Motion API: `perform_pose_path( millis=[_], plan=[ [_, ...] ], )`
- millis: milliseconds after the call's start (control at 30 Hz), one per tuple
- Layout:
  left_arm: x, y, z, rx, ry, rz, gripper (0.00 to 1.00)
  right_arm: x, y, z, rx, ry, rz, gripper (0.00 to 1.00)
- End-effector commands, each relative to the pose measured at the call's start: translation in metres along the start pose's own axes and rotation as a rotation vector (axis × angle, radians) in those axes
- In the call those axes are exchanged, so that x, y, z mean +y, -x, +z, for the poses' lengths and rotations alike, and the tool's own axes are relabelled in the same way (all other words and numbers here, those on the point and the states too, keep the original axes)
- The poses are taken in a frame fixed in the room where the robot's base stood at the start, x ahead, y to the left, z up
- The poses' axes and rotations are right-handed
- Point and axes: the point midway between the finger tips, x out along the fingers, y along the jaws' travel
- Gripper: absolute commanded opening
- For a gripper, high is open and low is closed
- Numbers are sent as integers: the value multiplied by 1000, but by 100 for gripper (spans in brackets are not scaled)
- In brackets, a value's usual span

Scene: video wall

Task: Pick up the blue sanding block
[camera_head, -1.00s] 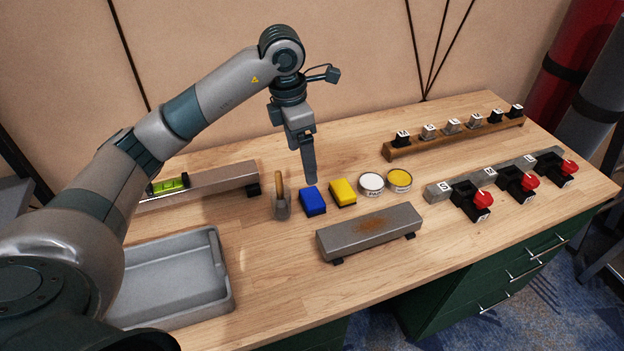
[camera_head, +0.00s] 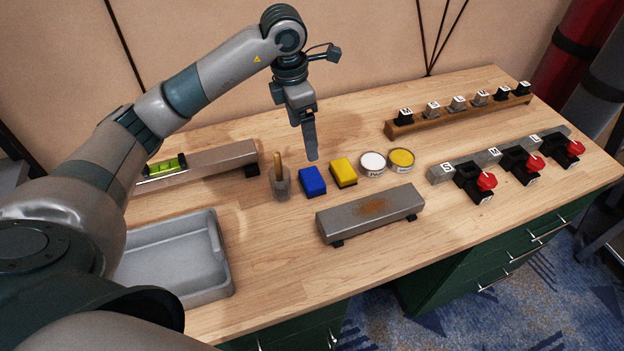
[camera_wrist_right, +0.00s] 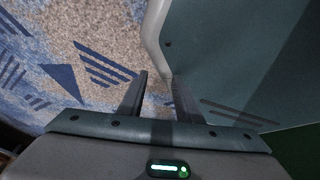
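The blue sanding block (camera_head: 312,182) lies on the wooden workbench in the head view, between a glass jar with a wooden-handled tool and a yellow block. My left gripper (camera_head: 311,158) points down, its tip just above the blue block's far edge in the picture. I see its fingers edge-on as one dark bar, so I cannot tell whether they are open, nor their exact height above the block. No block shows in them. My right gripper (camera_wrist_right: 159,78) is open and empty in the right wrist view, above blue patterned carpet and beside a grey-green surface.
The jar (camera_head: 280,183) stands close left, the yellow block (camera_head: 343,172) close right, two round tins (camera_head: 373,164) beyond it. A rusty metal bar (camera_head: 371,213) lies in front. A grey tray (camera_head: 220,285) and a beam with a level (camera_head: 205,167) are left; knob racks (camera_head: 458,120) are right.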

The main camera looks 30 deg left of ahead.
Motion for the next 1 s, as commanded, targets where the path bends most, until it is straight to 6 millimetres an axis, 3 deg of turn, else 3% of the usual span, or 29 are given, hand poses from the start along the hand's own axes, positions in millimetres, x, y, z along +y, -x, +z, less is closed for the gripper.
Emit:
perform_pose_path(
  millis=[467, 700, 1000],
  plan=[
    [-2, -74, 0, 3, 1, -4, 84, 14, 28, 82, -197, -4, 16, 31],
    [-1, -97, 0, 1, 0, -1, 84, 14, 32, 79, -193, -4, 15, 31],
    [-1, -99, 0, 0, -1, 0, 84, 14, 32, 78, -192, -4, 15, 31]
  ],
)
